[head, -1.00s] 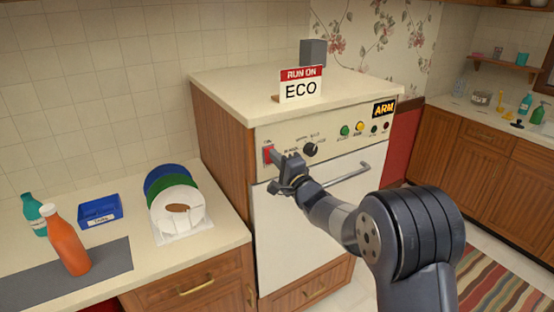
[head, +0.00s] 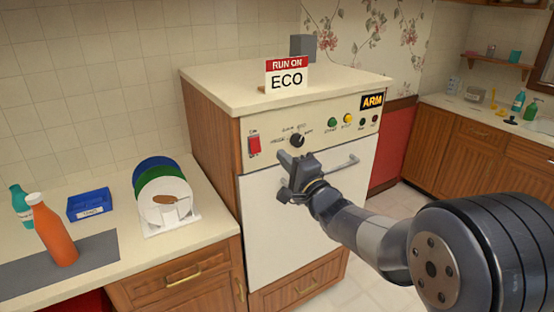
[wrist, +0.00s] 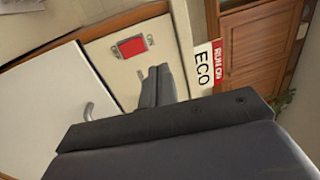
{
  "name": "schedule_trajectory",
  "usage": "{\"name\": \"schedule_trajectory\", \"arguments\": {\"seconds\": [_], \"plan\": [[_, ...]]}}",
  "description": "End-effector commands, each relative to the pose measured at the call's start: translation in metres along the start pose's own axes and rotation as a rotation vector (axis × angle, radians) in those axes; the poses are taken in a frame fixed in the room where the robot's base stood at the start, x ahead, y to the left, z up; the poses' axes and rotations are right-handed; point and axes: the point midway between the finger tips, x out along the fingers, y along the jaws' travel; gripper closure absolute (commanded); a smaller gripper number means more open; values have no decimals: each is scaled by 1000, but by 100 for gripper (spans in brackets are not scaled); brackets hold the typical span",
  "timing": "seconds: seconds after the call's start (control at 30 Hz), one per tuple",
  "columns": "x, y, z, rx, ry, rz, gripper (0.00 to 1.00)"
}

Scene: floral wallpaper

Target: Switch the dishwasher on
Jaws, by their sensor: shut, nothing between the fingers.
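The dishwasher (head: 270,220) stands under the counter with its white door shut. On its cream panel is a red rocker switch (head: 254,145) with small lettering above and below. The switch also shows in the wrist view (wrist: 132,47), with "ON" lettering beside one end; I cannot tell which way it is tipped. A black dial (head: 297,140) is right of it; its setting is too small to read. Further right are a green button (head: 332,123) and a yellow button (head: 347,118). My gripper (head: 284,160) is shut and empty, in front of the door's top, below the dial and apart from the switch.
A "RUN ON ECO" sign (head: 287,75) stands on the dishwasher's worktop. A door handle (head: 340,164) juts out right of my gripper. On the left counter are an orange bottle (head: 55,232), a teal bottle (head: 21,205), a blue box (head: 90,204) and racked plates (head: 165,190).

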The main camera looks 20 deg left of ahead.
Motion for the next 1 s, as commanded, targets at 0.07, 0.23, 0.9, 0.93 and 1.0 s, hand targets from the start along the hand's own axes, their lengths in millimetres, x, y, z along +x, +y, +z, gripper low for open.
{"name": "schedule_trajectory", "arguments": {"seconds": [0.07, 0.23, 0.9, 0.93, 1.0], "plan": [[-8, -2, 0, -1, 0, 0, 100], [-14, -5, 0, -1, 1, 0, 100], [13, 3, 0, 0, -1, 1, 100], [18, 5, 0, 0, -1, 2, 100], [28, 9, 0, 1, -2, 2, 100]]}}
